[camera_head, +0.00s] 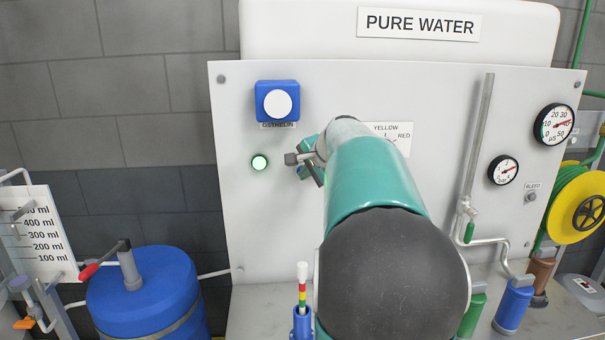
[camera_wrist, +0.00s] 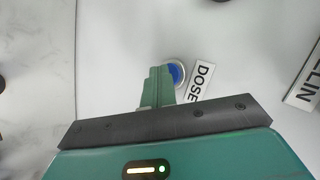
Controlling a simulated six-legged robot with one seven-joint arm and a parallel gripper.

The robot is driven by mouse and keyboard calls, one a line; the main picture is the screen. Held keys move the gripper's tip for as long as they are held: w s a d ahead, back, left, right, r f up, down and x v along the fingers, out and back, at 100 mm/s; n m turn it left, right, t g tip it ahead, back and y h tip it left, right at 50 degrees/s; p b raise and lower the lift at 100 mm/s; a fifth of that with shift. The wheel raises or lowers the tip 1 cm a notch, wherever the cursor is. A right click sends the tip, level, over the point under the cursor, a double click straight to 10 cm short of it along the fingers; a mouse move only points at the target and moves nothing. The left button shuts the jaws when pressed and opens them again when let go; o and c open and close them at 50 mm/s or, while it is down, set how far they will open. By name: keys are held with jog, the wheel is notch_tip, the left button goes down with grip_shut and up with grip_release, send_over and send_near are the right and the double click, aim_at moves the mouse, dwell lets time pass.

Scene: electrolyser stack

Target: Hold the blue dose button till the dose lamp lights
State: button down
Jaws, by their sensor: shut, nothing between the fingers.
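The blue dose button (camera_wrist: 178,73) has a silver ring and sits beside a white DOSE label (camera_wrist: 199,80) in the wrist view. My gripper (camera_wrist: 160,72) is shut and empty, with its green fingers in front of the button's left part. I cannot tell whether the fingertips touch or press it. In the head view my arm hides the button, and only part of the gripper shows beyond the wrist. A small round lamp (camera_head: 259,162) glows green on the panel, left of my gripper; no label is readable there, so I cannot tell whether it is the dose lamp.
A blue box with a white round face (camera_head: 278,104) is above the lamp on the pale panel (camera_head: 235,215). Gauges (camera_head: 554,124) and a vertical pipe (camera_head: 478,140) stand at right. A blue drum (camera_head: 145,295) is at lower left. A bottle-brush-like striped stick (camera_head: 302,285) stands below my arm.

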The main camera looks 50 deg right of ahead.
jog(key=shift+s+a, duration=0.6)
jog(key=shift+s, duration=0.1)
jog(key=s+a, duration=0.3)
jog(key=shift+s+a, duration=0.1)
jog(key=shift+s, duration=0.3)
jog(key=shift+a, duration=0.1)
dwell(0.5)
